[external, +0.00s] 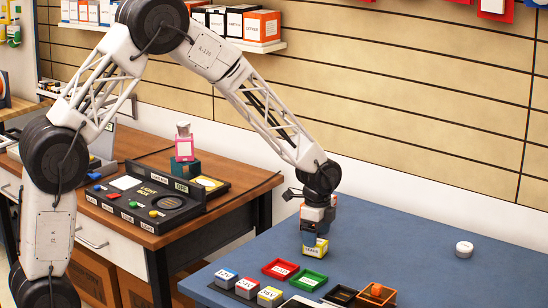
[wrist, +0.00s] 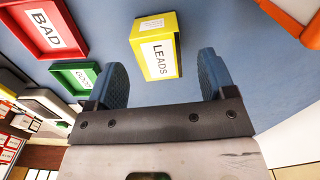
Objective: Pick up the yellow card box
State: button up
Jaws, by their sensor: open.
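The yellow card box (wrist: 155,45), with a white label reading LEADS, sits on the blue table in the wrist view. In the external view the yellow box (external: 317,248) shows directly below my gripper (external: 312,238), partly covered by a finger. In the wrist view my gripper (wrist: 163,70) is open, with a blue fingertip pad on each side. The box is ahead of the gap between the pads, mostly beyond the tips, with visible space on either side. Nothing is held.
A red BAD tray (wrist: 45,28) and a green GOOD tray (wrist: 75,76) lie left of the box in the wrist view. Several small labelled boxes (external: 247,287) and a black tray (external: 341,295) are at the table's front. A white round object (external: 464,249) stands at right; table between is clear.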

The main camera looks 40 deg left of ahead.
jog(key=shift+f, duration=1.8)
jog(key=c, duration=1.1)
jog(key=shift+r, duration=0.15)
jog(key=shift+r, duration=1.45)
jog(key=shift+s+a+r, duration=0.15)
jog(key=shift+s+r, duration=0.1)
jog(key=shift+s, duration=0.05)
jog(key=s+a, duration=0.1)
jog(key=s, duration=0.4)
jog(key=s+a+r, duration=0.1)
jog(key=s+a, duration=0.1)
jog(key=s, duration=0.2)
jog(key=s+a, duration=0.1)
jog(key=s, duration=0.4)
jog(key=shift+s+a+r, duration=0.15)
jog(key=shift+s+a, duration=0.15)
jog(key=shift+a, duration=0.1)
